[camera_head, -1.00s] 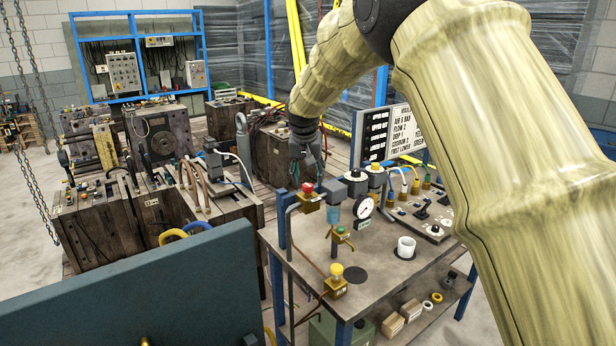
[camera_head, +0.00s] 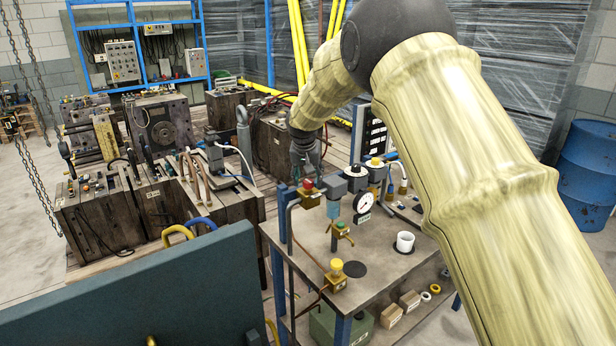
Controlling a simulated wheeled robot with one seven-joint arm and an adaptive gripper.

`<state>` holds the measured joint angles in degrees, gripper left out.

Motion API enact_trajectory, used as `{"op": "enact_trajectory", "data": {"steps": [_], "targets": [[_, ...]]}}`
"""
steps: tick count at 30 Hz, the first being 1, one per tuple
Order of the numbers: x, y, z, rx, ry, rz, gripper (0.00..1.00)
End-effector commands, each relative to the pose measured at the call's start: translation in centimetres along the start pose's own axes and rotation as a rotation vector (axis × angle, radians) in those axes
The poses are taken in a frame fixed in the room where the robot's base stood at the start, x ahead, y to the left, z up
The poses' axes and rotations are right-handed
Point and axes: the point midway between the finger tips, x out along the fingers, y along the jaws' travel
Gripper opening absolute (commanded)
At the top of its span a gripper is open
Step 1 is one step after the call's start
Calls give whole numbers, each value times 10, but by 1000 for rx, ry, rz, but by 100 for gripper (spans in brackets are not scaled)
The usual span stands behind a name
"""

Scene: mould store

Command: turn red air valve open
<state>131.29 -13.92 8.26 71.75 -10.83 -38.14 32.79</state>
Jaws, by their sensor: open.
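The red air valve (camera_head: 308,184) has a red knob on a brass-coloured body and sits at the back left of the workbench, beside a grey filter unit with a blue bowl (camera_head: 333,205). My gripper (camera_head: 306,173) points down just above and behind the red knob. Its fingers are dark and look apart, with nothing seen between them. I cannot tell whether a fingertip touches the knob. A yellow-knobbed valve (camera_head: 337,267) and a green-topped brass tap (camera_head: 341,229) stand nearer on the same bench.
A dark green panel (camera_head: 130,290) fills the lower left. Heavy mould blocks (camera_head: 110,210) stand behind it. A blue barrel (camera_head: 588,170) is at the right.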

Motion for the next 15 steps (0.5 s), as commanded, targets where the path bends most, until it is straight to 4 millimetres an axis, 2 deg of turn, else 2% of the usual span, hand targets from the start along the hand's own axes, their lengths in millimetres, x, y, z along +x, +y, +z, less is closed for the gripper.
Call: {"op": "enact_trajectory", "data": {"steps": [4, 14, 15], "targets": [[9, 0, 1, -1, -1, 0, 52], [12, 0, 1, -1, 0, -1, 52], [12, 0, 1, -1, -1, -1, 48]]}}
